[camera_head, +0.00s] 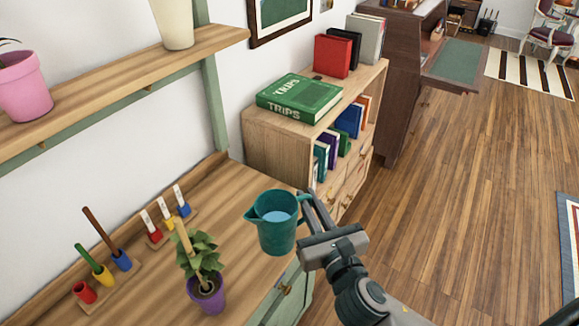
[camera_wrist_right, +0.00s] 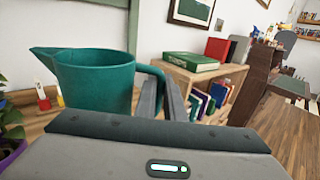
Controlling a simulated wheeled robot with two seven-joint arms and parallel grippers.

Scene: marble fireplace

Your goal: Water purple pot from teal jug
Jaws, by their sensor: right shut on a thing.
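The teal jug (camera_head: 277,234) is upright, with pale blue water showing inside and its spout pointing left. My right gripper (camera_head: 310,212) is shut on the jug's handle at its right side. The jug also shows in the right wrist view (camera_wrist_right: 95,78), with the gripper fingers (camera_wrist_right: 160,100) at its handle. The purple pot (camera_head: 208,296) holds a leafy green plant and stands on the wooden bench, left of and nearer than the jug. In the right wrist view only part of the pot (camera_wrist_right: 12,158) shows at the left edge. My left gripper is not in view.
Wooden holders with coloured cups (camera_head: 103,270) stand along the bench's back. A shelf above carries a pink pot (camera_head: 24,88) and a cream pot (camera_head: 174,22). A bookcase (camera_head: 270,136) with a green book (camera_head: 300,97) stands beyond the bench. Open floor lies to the right.

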